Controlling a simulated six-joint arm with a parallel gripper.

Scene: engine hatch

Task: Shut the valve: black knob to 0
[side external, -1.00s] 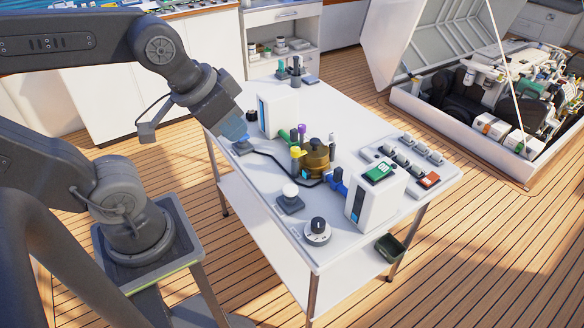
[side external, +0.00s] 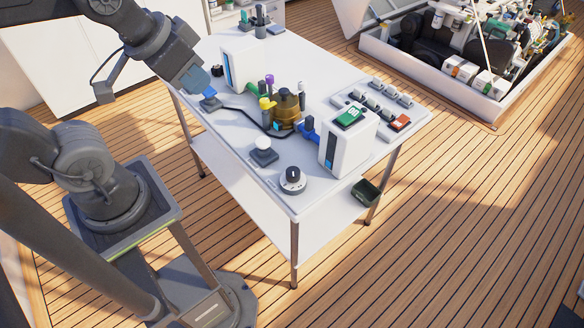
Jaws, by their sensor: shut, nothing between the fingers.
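The black knob (side external: 292,174) sits on a round white dial (side external: 293,187) near the front edge of the white table. The dial's marks are too small to read, so its setting cannot be told.
A white-topped button (side external: 263,144) stands between gripper and knob. A brass valve body (side external: 287,108) with coloured fittings and a black hose lies behind. A white box (side external: 347,138) stands right of the knob.

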